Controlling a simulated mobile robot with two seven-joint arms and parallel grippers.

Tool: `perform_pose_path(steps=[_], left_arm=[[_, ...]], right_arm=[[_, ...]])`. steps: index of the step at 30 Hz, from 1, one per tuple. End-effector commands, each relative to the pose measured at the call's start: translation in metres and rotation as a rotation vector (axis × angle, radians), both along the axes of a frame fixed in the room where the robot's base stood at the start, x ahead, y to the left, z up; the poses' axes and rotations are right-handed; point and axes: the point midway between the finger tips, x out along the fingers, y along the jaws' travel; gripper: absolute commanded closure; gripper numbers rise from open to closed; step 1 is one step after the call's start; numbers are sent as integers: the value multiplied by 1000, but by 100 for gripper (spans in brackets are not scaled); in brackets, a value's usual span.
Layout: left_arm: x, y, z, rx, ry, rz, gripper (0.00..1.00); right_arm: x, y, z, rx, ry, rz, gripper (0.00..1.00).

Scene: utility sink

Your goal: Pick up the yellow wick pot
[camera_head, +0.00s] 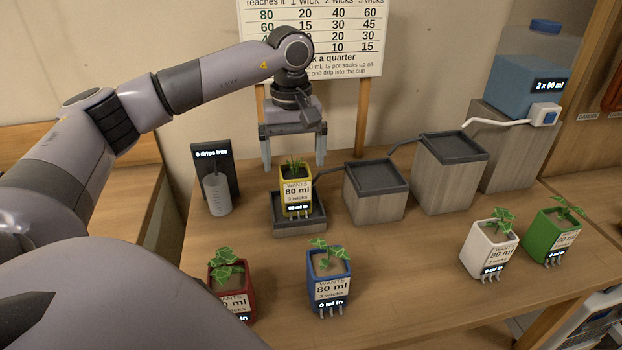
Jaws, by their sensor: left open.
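The yellow wick pot (285,197) stands upright on a low dark tray stand (318,217), with a small green plant in it. Its label reads "WANTS 80 ml, 3 wicks", and a small display sits below that. My left gripper (293,160) is open above the pot, pointing down. Its two fingers are spread on either side of the plant, and the fingertips look about level with the leaves. I cannot tell how far the fingers are from the pot in depth. My right gripper is not in view.
Stepped tray blocks (376,207) (449,185) rise to the right toward a blue water tank (525,88). A cup (216,194) stands left. Red (236,303), blue (322,265), white (484,252) and green (541,238) pots stand in front. A sign board (345,61) stands behind.

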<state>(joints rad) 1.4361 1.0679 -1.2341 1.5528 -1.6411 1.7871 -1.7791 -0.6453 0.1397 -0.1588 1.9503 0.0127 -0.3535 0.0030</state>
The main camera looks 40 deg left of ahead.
Motion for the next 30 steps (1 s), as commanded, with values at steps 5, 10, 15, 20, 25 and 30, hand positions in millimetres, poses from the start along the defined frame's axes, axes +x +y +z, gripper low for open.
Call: perform_pose_path(steps=[5, 10, 15, 20, 25, 30], left_arm=[[0, 0, -14, 1, 3, 0, 6], [2, 2, -34, 2, 4, 1, 6], [4, 3, -60, 0, 4, 0, 6], [4, 3, -71, 0, 1, 0, 6], [4, 3, -72, 1, 1, 0, 6], [4, 3, -72, 1, 1, 1, 52]], right_arm=[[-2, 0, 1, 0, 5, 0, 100], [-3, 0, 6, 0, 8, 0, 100], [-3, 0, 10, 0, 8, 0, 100], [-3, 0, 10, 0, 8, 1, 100], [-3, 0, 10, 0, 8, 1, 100], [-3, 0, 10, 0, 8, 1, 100]])
